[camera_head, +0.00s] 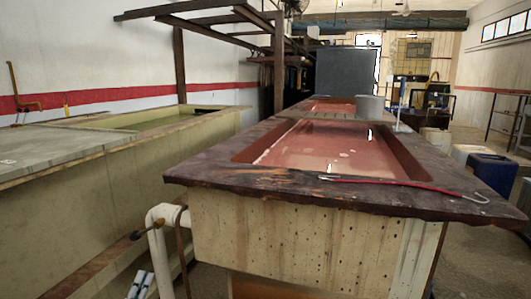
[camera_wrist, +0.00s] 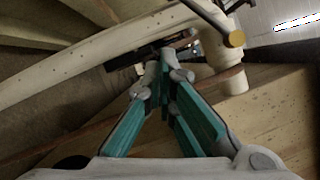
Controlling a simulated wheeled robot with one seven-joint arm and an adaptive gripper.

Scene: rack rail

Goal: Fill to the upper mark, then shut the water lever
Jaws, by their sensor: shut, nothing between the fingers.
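The stone-rimmed tank (camera_head: 335,192) stands in the middle of the head view, with reddish liquid or a wet red floor inside (camera_head: 315,143). I cannot make out any level marks. A white pipe (camera_head: 157,250) stands at its front left corner. In the wrist view the lever's yellowish knob (camera_wrist: 235,40) is at upper right, beside the white pipe (camera_wrist: 232,80). My gripper (camera_wrist: 168,60), with teal finger pads, is shut and empty, apart from the knob.
A red rod with a metal hook (camera_head: 410,184) lies on the tank's front rim. A pale tank (camera_head: 105,190) runs along the left, with a narrow gap between. Blue bins (camera_head: 492,173) stand at right.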

